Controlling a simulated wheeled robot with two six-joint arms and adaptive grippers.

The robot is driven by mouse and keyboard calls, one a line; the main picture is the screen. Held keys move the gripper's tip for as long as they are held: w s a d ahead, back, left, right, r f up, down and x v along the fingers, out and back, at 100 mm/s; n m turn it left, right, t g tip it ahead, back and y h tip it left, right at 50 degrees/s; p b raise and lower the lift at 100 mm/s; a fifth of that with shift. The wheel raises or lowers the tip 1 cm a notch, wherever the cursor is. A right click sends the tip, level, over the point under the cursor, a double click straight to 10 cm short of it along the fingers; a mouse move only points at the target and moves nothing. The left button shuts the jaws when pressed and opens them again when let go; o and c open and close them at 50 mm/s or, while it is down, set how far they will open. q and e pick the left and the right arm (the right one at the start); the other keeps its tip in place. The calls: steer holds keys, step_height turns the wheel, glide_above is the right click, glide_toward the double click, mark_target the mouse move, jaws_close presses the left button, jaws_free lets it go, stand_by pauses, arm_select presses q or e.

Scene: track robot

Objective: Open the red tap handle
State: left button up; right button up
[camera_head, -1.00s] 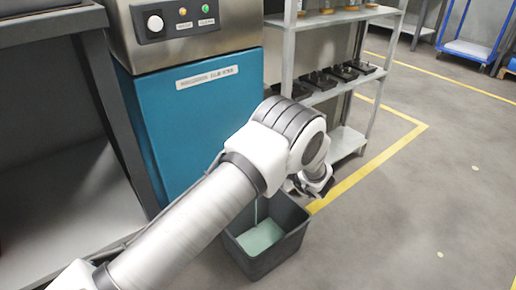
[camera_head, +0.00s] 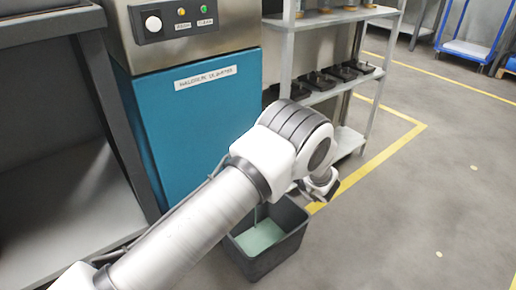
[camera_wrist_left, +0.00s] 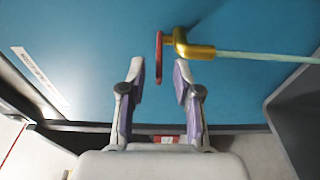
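The red tap handle (camera_wrist_left: 159,58) is seen edge-on in the left wrist view, on a brass tap (camera_wrist_left: 190,48) fixed to the blue cabinet front. My left gripper (camera_wrist_left: 158,70) is open, with one fingertip on each side of the handle's near end and visible gaps on both sides. A pale stream (camera_wrist_left: 260,57) comes from the tap's spout. In the head view, the stream falls into a dark grey bin (camera_head: 292,240) holding pale green liquid (camera_head: 260,237). There, my left arm hides the tap and most of the left gripper. My right gripper is out of view.
The blue cabinet (camera_head: 190,120) has a steel control panel with a knob (camera_head: 153,23) and lights. A grey bench (camera_head: 50,22) stands at the left. A shelf rack (camera_head: 335,93) with dark parts stands right of the cabinet. Floor at the right is clear.

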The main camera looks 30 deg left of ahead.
arm_select(q)
steer(key=v, duration=0.6)
